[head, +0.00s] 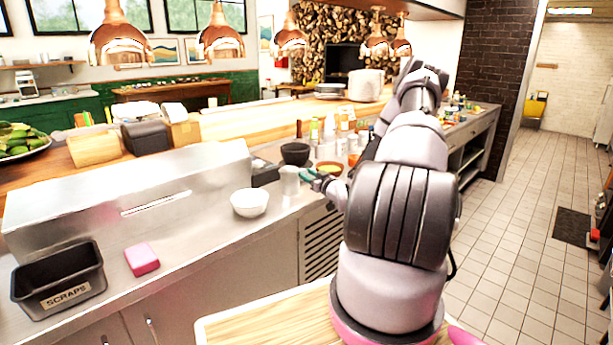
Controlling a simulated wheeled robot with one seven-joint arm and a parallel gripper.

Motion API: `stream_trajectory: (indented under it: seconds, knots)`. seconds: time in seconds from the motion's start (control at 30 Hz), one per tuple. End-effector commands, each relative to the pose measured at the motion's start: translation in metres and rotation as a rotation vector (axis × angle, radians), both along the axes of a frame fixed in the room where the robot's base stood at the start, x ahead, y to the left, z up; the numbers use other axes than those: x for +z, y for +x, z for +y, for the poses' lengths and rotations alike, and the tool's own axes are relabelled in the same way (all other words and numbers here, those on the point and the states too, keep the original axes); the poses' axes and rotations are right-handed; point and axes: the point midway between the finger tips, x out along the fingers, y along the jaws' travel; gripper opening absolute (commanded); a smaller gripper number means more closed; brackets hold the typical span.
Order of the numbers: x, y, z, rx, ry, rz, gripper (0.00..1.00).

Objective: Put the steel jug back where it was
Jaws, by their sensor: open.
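A small steel jug (289,181) stands upright on the steel counter (205,253), near its right end. My gripper (309,175), with teal fingertips, is at the jug's right side and points left toward it. It is open. The view is too small to tell whether the fingers touch the jug or reach around it. My arm comes from the lower right and covers part of the counter's right end.
A white bowl (249,203) stands left of the jug and a dark bowl (295,154) behind it. Bottles (314,129) and an orange-rimmed bowl (330,168) are close by. A pink sponge (142,259) and a black scraps bin (58,283) are at left.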

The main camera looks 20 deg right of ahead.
Motion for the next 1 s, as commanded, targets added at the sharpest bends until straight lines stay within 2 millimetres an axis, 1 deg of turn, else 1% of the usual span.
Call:
stream_trajectory:
  seconds: [0.17, 0.4, 0.5, 0.6, 0.7, 0.77, 0.87, 0.97, 1.0]
  knots:
    - [-0.001, -0.029, -0.006, -0.003, 0.003, 0.005, 0.44]
    - [-0.002, -0.081, -0.015, -0.003, 0.002, 0.004, 0.44]
    - [-0.001, -0.097, -0.017, -0.003, 0.003, 0.002, 0.44]
    - [-0.001, -0.109, -0.019, -0.002, 0.002, 0.002, 0.44]
    - [-0.001, -0.115, -0.02, 0.0, -0.002, 0.006, 0.44]
    - [0.001, -0.114, -0.02, 0.005, -0.011, 0.021, 0.44]
    - [0.007, -0.107, -0.019, 0.02, -0.043, 0.086, 0.44]
    - [0.019, -0.095, -0.019, 0.027, -0.095, 0.195, 0.44]
    - [0.025, -0.091, -0.019, 0.026, -0.118, 0.244, 0.44]
